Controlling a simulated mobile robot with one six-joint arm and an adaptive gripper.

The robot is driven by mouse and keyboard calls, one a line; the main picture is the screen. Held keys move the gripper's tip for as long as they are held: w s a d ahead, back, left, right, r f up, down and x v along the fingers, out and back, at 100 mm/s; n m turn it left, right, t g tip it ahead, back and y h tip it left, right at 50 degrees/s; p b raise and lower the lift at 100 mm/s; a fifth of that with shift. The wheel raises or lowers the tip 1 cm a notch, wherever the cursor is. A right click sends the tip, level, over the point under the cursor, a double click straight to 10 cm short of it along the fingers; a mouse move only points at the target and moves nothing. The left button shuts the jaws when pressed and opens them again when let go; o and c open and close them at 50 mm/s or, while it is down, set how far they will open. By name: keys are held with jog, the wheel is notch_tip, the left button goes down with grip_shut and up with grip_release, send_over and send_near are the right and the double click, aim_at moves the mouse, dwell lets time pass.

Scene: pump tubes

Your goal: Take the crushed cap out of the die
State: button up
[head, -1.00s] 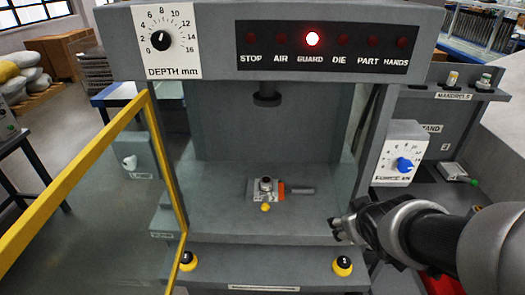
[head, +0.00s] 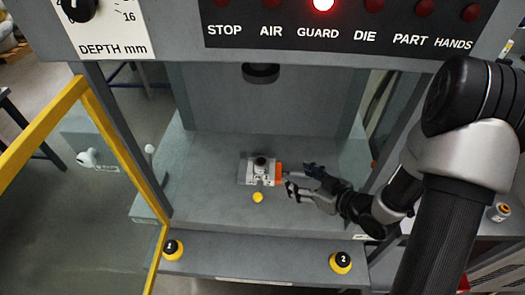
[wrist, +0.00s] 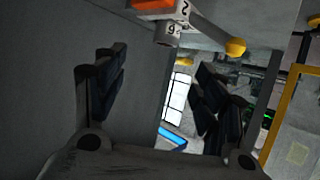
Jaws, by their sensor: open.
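The die (head: 252,172) is a small grey block with an orange part at its right side, on the press bed under the ram. A dark round piece (head: 261,161) stands on top of it; I cannot tell whether this is the crushed cap. My gripper (head: 295,180) is open and empty, just right of the orange part, inside the press opening. In the wrist view my gripper's fingers (wrist: 155,95) are spread apart, and the orange part (wrist: 153,4) shows at the top edge.
A yellow knob (head: 258,197) sits in front of the die. The ram (head: 261,72) hangs above it. The yellow-framed guard (head: 125,150) stands open at the left. Buttons (head: 172,249) and (head: 341,262) line the front ledge. The GUARD lamp (head: 322,4) is lit.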

jog(key=b, duration=0.3)
send_near(261, 161)
jog(key=x, duration=0.5)
jog(key=shift+w+d+f, duration=0.15)
jog(key=shift+d+f, duration=0.1)
jog(key=shift+d, duration=0.05)
jog(key=b+x, duration=0.1)
jog(key=x, duration=0.3)
jog(key=shift+a+b, duration=0.4)
jog(key=shift+a, duration=0.05)
jog(key=shift+w+a, duration=0.15)
jog(key=shift+w, duration=0.05)
jog(key=shift+c, duration=0.2)
jog(key=c, duration=1.3)
